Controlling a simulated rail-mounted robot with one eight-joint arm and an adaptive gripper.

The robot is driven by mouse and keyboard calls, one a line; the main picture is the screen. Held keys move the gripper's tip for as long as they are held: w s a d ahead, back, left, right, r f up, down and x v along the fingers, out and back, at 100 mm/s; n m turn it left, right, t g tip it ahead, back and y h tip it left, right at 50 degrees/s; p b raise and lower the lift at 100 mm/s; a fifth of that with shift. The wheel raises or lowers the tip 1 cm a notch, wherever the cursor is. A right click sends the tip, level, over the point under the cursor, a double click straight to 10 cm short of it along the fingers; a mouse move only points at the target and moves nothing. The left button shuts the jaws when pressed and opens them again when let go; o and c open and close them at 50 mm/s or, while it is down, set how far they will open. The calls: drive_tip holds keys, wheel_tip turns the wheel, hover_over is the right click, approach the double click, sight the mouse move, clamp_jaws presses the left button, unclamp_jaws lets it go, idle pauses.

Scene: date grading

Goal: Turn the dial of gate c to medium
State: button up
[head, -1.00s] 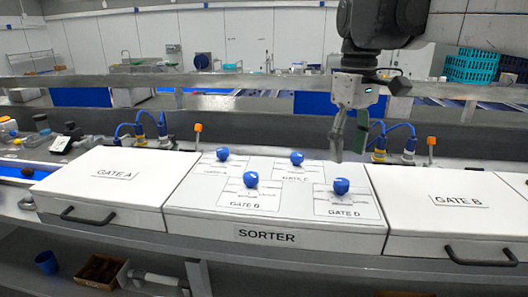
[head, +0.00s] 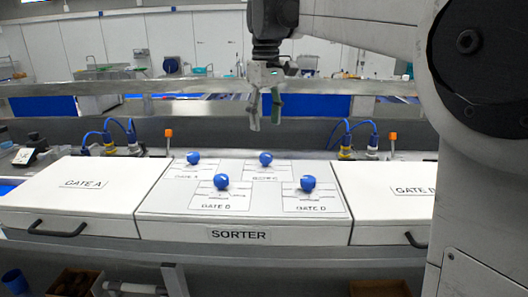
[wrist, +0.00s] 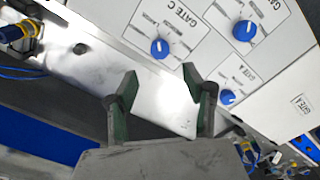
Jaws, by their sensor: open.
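The gate C dial (head: 265,158) is a blue knob at the back right of the white sorter panel (head: 160,208). It also shows in the wrist view (wrist: 159,48), beside its GATE C label (wrist: 178,27). A small white mark shows on the knob, but the setting it points to is too small to read. My gripper (head: 265,122) is open and empty. In the head view it hangs above the dial, apart from it. In the wrist view the dial shows beyond the gap between my green-lined fingers (wrist: 160,78).
Other blue dials stand close by: gate A (head: 193,158), gate B (head: 221,181) and gate D (head: 308,183). Blue cables with yellow connectors (head: 346,149) and an orange-topped post (head: 393,137) stand behind the panel. A grey rail (head: 150,108) runs across behind.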

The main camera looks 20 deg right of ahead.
sight(265, 155)
wheel_tip(265, 155, down, 10)
drive_tip(key=shift+r+p, duration=0.25)
drive_tip(key=shift+p, duration=0.25)
drive_tip(key=c, duration=1.1)
